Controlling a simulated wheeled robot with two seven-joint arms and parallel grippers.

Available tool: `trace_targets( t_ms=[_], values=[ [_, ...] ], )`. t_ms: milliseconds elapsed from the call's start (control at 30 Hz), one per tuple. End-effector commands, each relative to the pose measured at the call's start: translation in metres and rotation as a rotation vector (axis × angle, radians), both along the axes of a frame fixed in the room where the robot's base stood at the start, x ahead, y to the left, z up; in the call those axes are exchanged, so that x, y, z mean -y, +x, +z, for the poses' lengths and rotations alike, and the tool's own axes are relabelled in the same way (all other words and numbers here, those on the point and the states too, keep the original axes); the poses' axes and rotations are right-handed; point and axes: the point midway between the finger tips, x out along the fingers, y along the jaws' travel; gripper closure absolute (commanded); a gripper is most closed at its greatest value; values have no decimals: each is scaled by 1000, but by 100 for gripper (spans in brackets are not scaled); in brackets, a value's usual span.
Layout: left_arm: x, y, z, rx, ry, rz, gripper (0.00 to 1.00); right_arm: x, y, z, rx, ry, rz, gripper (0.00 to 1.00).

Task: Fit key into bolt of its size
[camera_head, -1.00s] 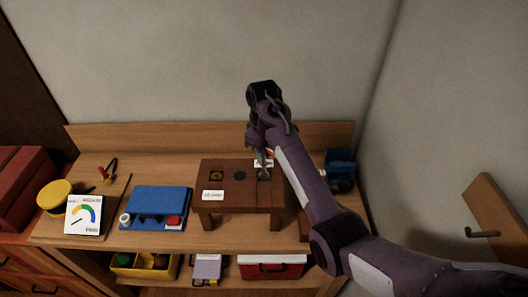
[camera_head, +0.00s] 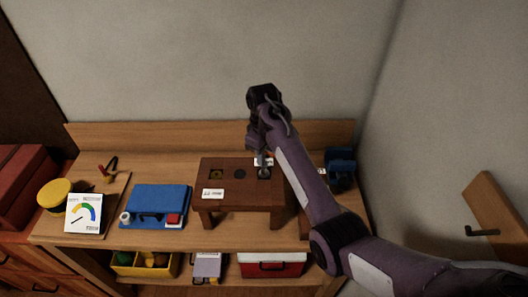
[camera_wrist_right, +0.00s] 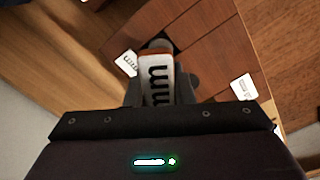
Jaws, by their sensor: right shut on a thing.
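A dark wooden stand (camera_head: 240,199) on the workbench has three round bolt places on top. The left bolt (camera_head: 216,174) has a yellowish ring, and the middle bolt (camera_head: 240,174) is dark. The right bolt (camera_head: 264,173) is directly below my right gripper (camera_head: 263,152). That gripper is shut on the key (camera_wrist_right: 158,85), whose pale label with "mm" shows in the right wrist view. The key's lower end is at or just above the right bolt; I cannot tell whether it is seated. My left gripper is not in view.
A white size card (camera_head: 213,194) lies at the stand's front left. A blue case (camera_head: 155,205), a gauge card (camera_head: 84,213) and a yellow tin (camera_head: 54,192) are to the left. A blue vise-like object (camera_head: 341,166) is close to my right arm.

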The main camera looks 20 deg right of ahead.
Motion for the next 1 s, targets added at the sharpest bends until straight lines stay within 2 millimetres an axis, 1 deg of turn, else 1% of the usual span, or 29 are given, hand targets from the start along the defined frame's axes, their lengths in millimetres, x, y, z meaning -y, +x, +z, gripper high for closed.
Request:
trace_targets(
  t_ms=[733, 767, 933, 1000],
  values=[
    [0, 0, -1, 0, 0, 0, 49, 0, 0, -19, -1, 1, 0, 100],
    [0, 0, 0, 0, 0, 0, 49, 0, 0, -19, 0, 0, 0, 77],
    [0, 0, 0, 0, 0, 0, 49, 0, 0, -19, 0, 0, 0, 55],
    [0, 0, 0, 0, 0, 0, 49, 0, 0, -19, 0, 0, 0, 53]
  ],
)
